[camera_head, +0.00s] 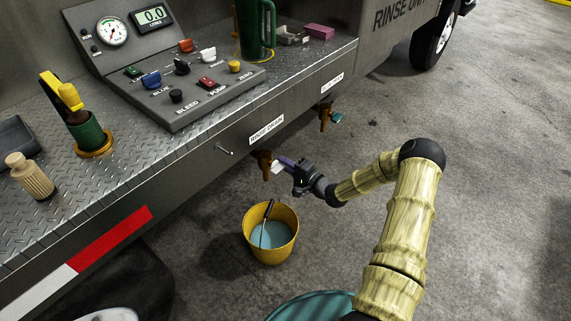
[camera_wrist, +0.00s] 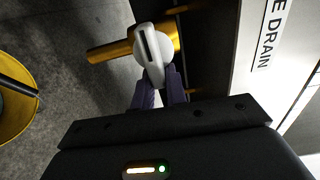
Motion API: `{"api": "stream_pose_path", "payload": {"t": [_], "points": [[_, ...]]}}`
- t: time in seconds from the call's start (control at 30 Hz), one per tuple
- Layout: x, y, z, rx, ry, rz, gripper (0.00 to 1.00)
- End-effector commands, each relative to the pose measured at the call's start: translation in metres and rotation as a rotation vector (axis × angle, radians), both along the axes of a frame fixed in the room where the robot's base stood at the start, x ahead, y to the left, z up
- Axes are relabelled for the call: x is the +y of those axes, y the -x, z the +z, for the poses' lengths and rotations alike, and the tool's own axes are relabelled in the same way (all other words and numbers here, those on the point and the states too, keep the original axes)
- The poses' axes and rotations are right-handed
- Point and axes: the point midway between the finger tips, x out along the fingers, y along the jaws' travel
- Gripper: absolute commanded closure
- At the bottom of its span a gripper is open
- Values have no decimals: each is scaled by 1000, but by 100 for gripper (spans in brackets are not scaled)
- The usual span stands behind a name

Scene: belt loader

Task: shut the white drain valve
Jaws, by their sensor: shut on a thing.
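The white drain valve handle (camera_head: 277,168) sits on a brass tap (camera_head: 264,158) below the "RINSE DRAIN" label on the truck's side. In the wrist view the white handle (camera_wrist: 147,46) has a dark slot and lies across the brass tap body (camera_wrist: 110,50). My gripper (camera_head: 285,162) reaches in from the right at the tap. In the wrist view the purple fingers of my gripper (camera_wrist: 159,85) are shut on the lower end of the white handle. Part of the handle's end is hidden between the fingers.
A yellow bucket (camera_head: 286,254) with bluish liquid and a dark-handled tool stands on the floor below the tap. A second tap with a teal handle (camera_head: 336,117) is farther right. The control panel (camera_head: 190,102) and metal deck are above. Concrete floor is clear at right.

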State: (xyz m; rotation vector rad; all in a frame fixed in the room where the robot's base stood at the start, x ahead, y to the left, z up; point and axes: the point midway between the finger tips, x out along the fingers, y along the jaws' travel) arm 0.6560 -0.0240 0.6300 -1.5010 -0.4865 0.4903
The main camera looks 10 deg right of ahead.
Motion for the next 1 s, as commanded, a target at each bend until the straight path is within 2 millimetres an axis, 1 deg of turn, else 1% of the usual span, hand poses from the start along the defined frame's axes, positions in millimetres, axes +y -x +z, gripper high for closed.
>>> {"api": "stream_pose_path", "payload": {"t": [0.03,0.17,0.2,0.27,0.3,0.6,0.73,0.87,1.0], "points": [[4,6,-8,19,1,13,100],[4,6,-8,19,1,13,100],[4,6,-8,19,1,13,84],[4,6,-7,17,1,13,73],[5,5,-7,16,1,13,65],[2,3,-3,7,0,7,65],[-1,5,-2,7,1,5,65],[-10,15,-2,7,1,2,65],[-24,35,-1,8,1,2,65]]}}
